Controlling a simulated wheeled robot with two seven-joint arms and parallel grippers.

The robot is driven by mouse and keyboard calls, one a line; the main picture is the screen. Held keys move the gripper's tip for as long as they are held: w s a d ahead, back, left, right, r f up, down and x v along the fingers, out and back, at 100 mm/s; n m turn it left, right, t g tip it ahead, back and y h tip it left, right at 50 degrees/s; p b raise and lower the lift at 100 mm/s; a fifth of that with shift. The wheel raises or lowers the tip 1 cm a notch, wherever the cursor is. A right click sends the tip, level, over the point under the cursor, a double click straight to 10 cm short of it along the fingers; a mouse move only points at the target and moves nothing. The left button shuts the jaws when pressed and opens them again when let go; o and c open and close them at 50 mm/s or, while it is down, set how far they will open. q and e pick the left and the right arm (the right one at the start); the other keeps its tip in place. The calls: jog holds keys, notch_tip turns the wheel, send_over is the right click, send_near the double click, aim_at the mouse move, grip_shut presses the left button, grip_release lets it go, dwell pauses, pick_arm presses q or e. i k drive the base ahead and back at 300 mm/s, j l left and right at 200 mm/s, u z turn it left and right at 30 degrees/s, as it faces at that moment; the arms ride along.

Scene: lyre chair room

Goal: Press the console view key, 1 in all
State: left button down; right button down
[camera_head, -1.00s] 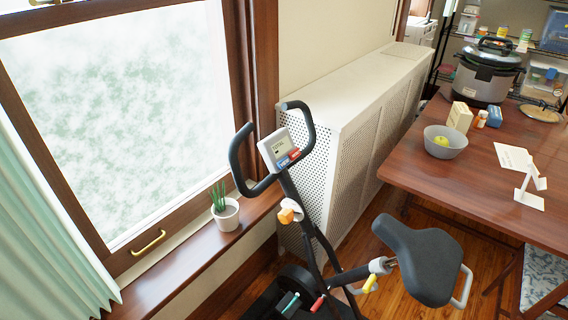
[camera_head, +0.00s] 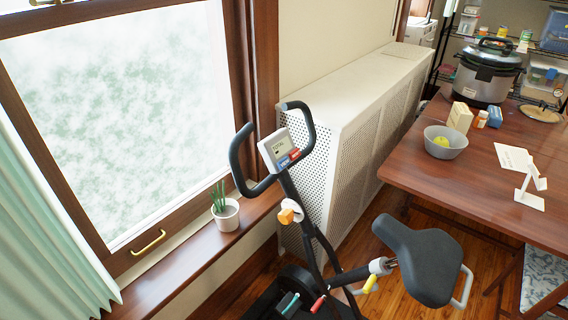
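An exercise bike (camera_head: 318,245) stands by the window, its handlebar (camera_head: 238,160) curving up on both sides of a small console (camera_head: 280,149). The console has a pale screen (camera_head: 278,144) that seems to read "TOTAL", with smaller marks too small to read. Below the screen are a blue key (camera_head: 284,161) and a red key (camera_head: 294,154); their labels are too small to read surely. Neither of my grippers is in view, and nothing touches the console.
A white perforated radiator cover (camera_head: 350,120) stands behind the bike. A potted plant (camera_head: 226,215) sits on the windowsill left of it. The bike's seat (camera_head: 420,258) and a wooden table (camera_head: 440,185) with a grey bowl (camera_head: 446,145) are at right.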

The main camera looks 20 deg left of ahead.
aim_at(282, 163)
jog(key=i+l+u, duration=0.15)
jog(key=l, duration=0.25)
jog(key=i+l+u, duration=0.1)
jog(key=l, duration=0.35)
jog(key=i+l+u, duration=0.15)
jog(key=l, duration=0.3)
jog(key=i+l+u, duration=0.15)
jog(key=l, duration=0.3)
jog(key=l+u, duration=0.15)
jog(key=l, duration=0.35)
